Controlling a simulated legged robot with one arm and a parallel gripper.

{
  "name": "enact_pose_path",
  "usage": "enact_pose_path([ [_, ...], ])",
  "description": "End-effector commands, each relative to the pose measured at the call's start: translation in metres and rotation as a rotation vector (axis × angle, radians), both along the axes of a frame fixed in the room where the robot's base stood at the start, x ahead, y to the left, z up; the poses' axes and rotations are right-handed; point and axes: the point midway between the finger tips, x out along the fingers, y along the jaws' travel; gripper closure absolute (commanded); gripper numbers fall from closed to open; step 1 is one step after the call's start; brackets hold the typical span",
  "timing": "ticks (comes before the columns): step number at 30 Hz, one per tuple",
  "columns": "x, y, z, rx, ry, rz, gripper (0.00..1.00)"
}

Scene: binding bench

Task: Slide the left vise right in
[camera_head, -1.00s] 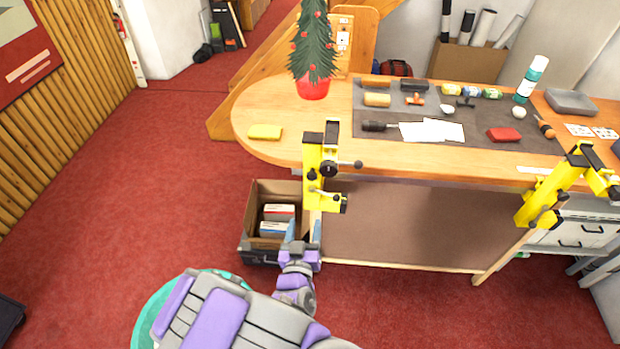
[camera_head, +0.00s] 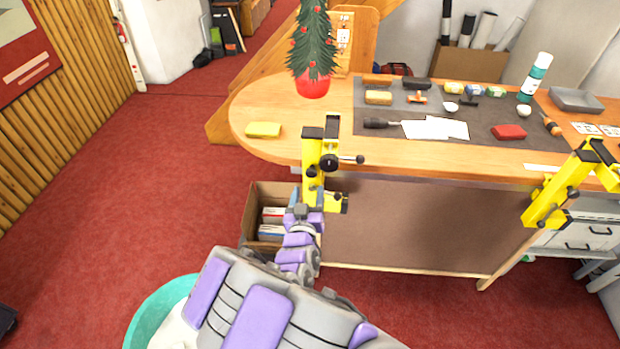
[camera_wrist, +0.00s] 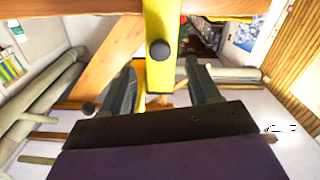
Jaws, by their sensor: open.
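The left vise (camera_head: 311,172) is a yellow clamp with black knobs, fixed to the front edge of the bench near its rounded left end. Its lower part hangs below the bench top. My gripper (camera_head: 302,200) is at the lower part of this vise, just to its left in the head view. In the wrist view my gripper (camera_wrist: 164,88) is open, with one dark finger on each side of the yellow vise bar (camera_wrist: 160,45). A round black knob (camera_wrist: 159,49) shows on the bar. Whether the fingers touch the bar cannot be told.
A second yellow vise (camera_head: 560,190) is on the bench's right part. The wooden bench top (camera_head: 340,150) holds a small tree (camera_head: 313,50), a yellow block (camera_head: 263,129) and tools on a grey mat. A cardboard box (camera_head: 262,200) with contents stands on the red floor below.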

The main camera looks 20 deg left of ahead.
Motion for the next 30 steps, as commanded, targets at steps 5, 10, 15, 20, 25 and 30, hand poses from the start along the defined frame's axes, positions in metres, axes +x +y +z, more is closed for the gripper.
enact_pose_path([
  [5,0.024,0.005,0.000,0.005,-0.002,-0.001,0.39],
  [10,0.044,0.010,0.000,0.004,-0.001,-0.001,0.39],
  [15,0.060,0.014,-0.001,0.003,-0.003,-0.001,0.39],
  [20,0.068,0.017,0.000,0.002,-0.002,0.002,0.39],
  [25,0.070,0.018,0.000,0.001,-0.001,0.002,0.39],
  [30,0.070,0.017,0.000,0.000,-0.002,0.002,0.39],
])
